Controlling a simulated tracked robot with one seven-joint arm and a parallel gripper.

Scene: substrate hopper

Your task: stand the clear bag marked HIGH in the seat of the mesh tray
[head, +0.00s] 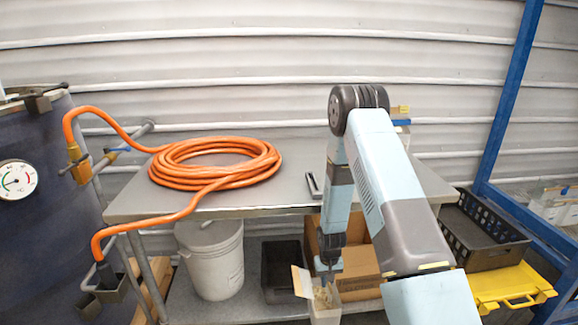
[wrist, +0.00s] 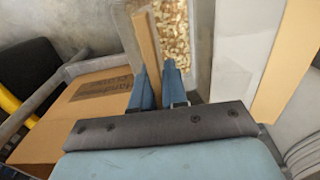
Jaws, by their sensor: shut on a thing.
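My gripper (head: 327,272) reaches down past the table's front edge. In the wrist view its blue fingers (wrist: 157,72) are close together at a clear bag (wrist: 173,30) of pale chips. I take the gripper as shut on this bag, though the fingers hide the exact grip. The bag (head: 321,296) also shows low in the head view, beside a white-sided container with a tan flap. No HIGH marking can be read. A black mesh tray (head: 487,250) stands at the right, apart from the gripper. It looks empty from here.
A cardboard box (head: 357,267) is close to the gripper. A white bucket (head: 211,262) and black bin (head: 281,272) share the lower shelf. An orange hose (head: 215,165) lies coiled on the table (head: 290,180). A yellow case (head: 515,288) and blue frame (head: 507,95) stand at right.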

